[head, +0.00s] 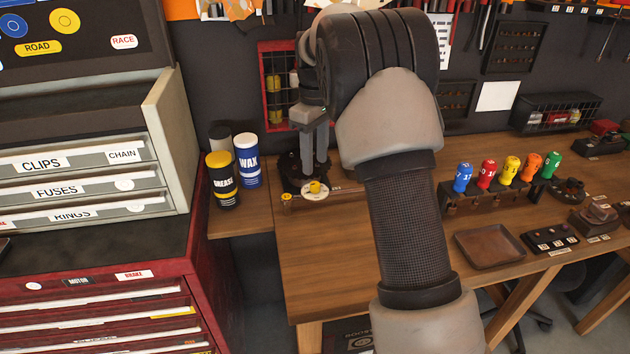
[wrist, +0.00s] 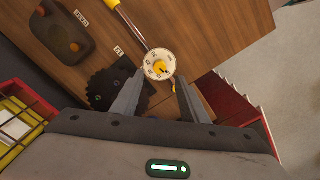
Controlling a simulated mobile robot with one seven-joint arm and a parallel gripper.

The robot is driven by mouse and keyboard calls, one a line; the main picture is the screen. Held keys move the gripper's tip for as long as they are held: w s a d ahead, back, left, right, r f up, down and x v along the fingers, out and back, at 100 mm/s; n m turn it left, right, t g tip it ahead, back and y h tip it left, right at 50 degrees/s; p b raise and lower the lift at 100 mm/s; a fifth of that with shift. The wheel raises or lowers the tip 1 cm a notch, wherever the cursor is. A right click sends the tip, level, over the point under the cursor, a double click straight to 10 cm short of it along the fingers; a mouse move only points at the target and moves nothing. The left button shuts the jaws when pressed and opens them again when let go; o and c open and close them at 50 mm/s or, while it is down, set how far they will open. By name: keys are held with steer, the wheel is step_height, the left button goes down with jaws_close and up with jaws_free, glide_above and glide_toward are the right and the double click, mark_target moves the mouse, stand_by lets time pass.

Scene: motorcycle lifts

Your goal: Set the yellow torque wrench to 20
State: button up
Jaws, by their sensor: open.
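The torque wrench shows a round white dial (head: 315,194) with a yellow knob at the left rear of the wooden bench. In the wrist view, numbers ring the dial (wrist: 149,61), and a steel shaft runs up and left to a yellow handle (wrist: 110,3). The numbers are too small to read, so I cannot tell the setting. My gripper (head: 314,172) points down over the dial. In the wrist view its fingers (wrist: 159,77) are apart, one on either side of the dial's near edge, holding nothing. In the head view my arm hides part of the wrench.
A black toothed part (wrist: 110,88) lies beside the left finger. GREASE (head: 223,180) and WAX (head: 248,160) cans stand left of the dial. A rack with several coloured handles (head: 487,174) and a brown tray (head: 493,250) are to the right.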

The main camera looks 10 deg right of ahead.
mark_target(315, 184)
step_height(315, 184, down, 7)
steer(key=shift+r, duration=0.1)
stand_by(0.3)
jaws_close()
